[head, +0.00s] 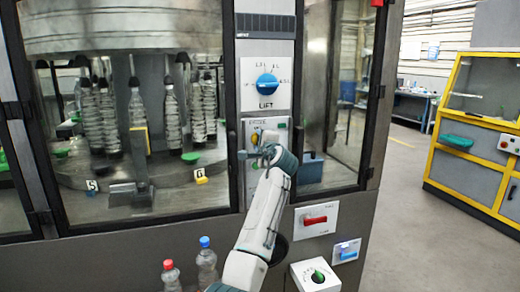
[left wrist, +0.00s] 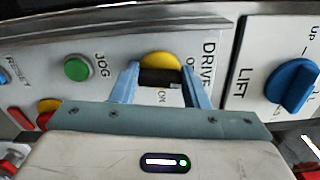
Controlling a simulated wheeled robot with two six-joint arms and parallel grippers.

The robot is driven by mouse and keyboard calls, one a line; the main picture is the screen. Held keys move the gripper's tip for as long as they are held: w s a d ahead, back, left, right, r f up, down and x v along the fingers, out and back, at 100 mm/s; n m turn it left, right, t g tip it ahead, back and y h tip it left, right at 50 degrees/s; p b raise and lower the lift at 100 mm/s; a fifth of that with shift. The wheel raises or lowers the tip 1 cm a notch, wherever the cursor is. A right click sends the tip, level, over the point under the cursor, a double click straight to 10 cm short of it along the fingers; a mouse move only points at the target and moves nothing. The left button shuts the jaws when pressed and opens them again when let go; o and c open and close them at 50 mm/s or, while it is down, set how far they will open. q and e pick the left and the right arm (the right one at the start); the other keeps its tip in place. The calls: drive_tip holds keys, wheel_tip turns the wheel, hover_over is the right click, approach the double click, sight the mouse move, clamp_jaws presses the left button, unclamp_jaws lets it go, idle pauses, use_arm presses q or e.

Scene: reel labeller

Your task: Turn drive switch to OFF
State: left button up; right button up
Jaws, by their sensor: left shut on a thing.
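The drive switch (left wrist: 161,61) shows in the left wrist view as a yellow round face with a dark grip part, beside the word DRIVE on a pale panel. My left gripper (left wrist: 160,78) has its two blue fingers on either side of the dark part and is shut on it. An ON mark shows between the fingers; the OFF mark is only partly readable. In the head view my left gripper (head: 262,152) is at the small control panel and hides most of the switch. My right gripper is not in view.
The blue LIFT knob (head: 267,84) sits above the panel. A green JOG button (left wrist: 77,68) is beside the switch. A red handle (head: 315,220) and a green dial (head: 318,276) are lower down. Glass doors with bottles (head: 171,112) stand left; two bottles stand in front.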

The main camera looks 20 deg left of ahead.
use_arm(q)
drive_tip(key=shift+f+n+b, duration=0.15)
drive_tip(key=shift+n+b, duration=0.45)
drive_tip(key=shift+n, duration=0.3)
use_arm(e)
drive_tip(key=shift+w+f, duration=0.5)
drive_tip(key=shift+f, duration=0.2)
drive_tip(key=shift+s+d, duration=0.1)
use_arm(q)
drive_tip(key=o, duration=1)
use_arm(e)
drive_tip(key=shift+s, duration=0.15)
